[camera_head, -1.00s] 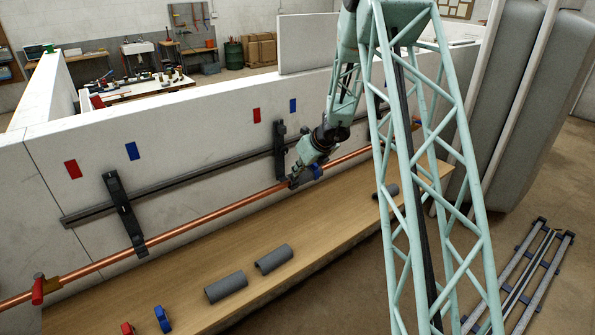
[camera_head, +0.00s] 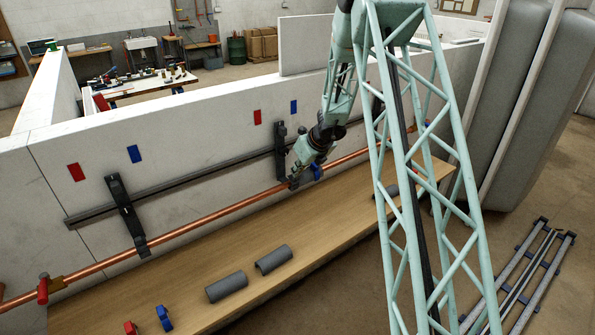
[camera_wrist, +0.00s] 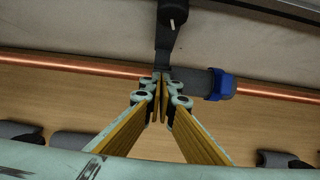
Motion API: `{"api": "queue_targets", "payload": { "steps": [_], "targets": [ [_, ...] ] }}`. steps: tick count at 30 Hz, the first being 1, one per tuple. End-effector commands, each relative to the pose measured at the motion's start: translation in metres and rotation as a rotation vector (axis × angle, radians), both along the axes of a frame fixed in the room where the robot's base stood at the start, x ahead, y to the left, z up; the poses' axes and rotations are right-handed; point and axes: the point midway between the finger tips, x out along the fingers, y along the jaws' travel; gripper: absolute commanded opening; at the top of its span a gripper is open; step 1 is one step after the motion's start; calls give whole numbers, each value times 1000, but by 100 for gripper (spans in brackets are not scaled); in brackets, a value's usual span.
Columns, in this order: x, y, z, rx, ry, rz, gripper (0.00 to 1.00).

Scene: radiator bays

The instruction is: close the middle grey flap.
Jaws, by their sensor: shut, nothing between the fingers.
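The middle dark grey bracket (camera_head: 280,150) hangs from the wall rail down to the copper pipe (camera_head: 215,213). In the wrist view its lower arm (camera_wrist: 168,40) reaches the pipe just beyond my fingertips. A grey sleeve-like piece (camera_wrist: 192,80) lies along the pipe there, with a blue clip (camera_wrist: 220,84) at its right. I cannot tell for sure which of these parts is the flap, or how far shut it is. My gripper (camera_head: 293,183) is at the pipe below the bracket. In the wrist view its fingertips (camera_wrist: 161,82) are together and empty, touching or very near the grey parts; contact is unclear.
Another bracket (camera_head: 124,215) is at the left. Grey half-shells (camera_head: 227,287) lie on the wooden bench (camera_head: 190,290), with a blue clip (camera_head: 163,318) and red clip (camera_head: 130,328) near its front. The white wall (camera_head: 200,135) stands close behind the pipe.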

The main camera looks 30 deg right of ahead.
Motion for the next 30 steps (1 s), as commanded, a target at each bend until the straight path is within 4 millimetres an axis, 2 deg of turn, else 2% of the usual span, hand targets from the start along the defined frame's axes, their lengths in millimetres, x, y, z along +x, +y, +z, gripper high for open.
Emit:
{"api": "queue_targets", "payload": {
  "steps": [30],
  "targets": [
    [2,11,1,-9,40,2,0]
  ]
}}
